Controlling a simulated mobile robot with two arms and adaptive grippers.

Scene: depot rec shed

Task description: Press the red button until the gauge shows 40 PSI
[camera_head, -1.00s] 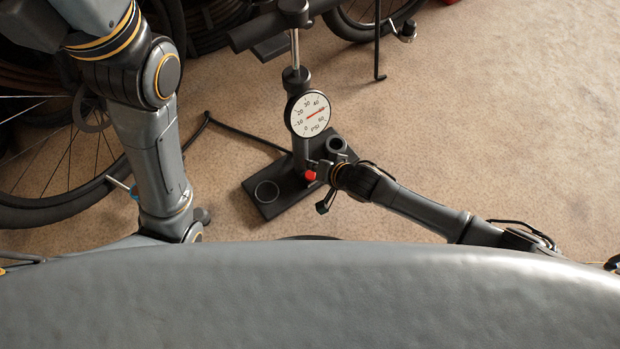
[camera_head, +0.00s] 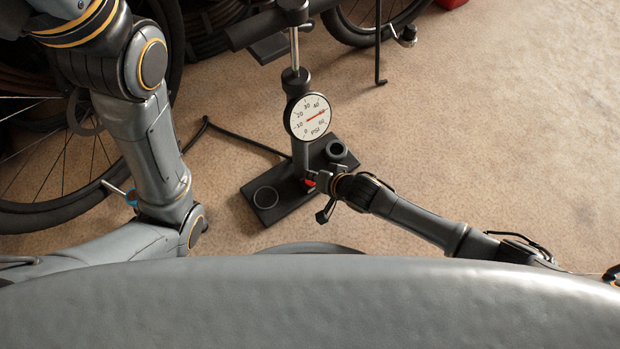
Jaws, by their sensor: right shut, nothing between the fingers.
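The round white gauge (camera_head: 308,117) is on the upright barrel of a black floor pump. Its red needle points up and right, past the 40 mark and near where 50 sits. The red button (camera_head: 309,183) is low on the pump, just above its base, and is partly covered. My right gripper (camera_head: 312,177) is shut and empty, with its tips at the button. They seem to touch it, but I cannot tell whether it is pressed in. My left arm is at the left; its gripper is not in view.
The black pump base (camera_head: 288,208) stands on tan carpet, with a black hose running off to the left. A bicycle wheel (camera_head: 62,170) is at the left, behind my left arm. Another wheel (camera_head: 372,22) is at the top. The carpet at the right is clear.

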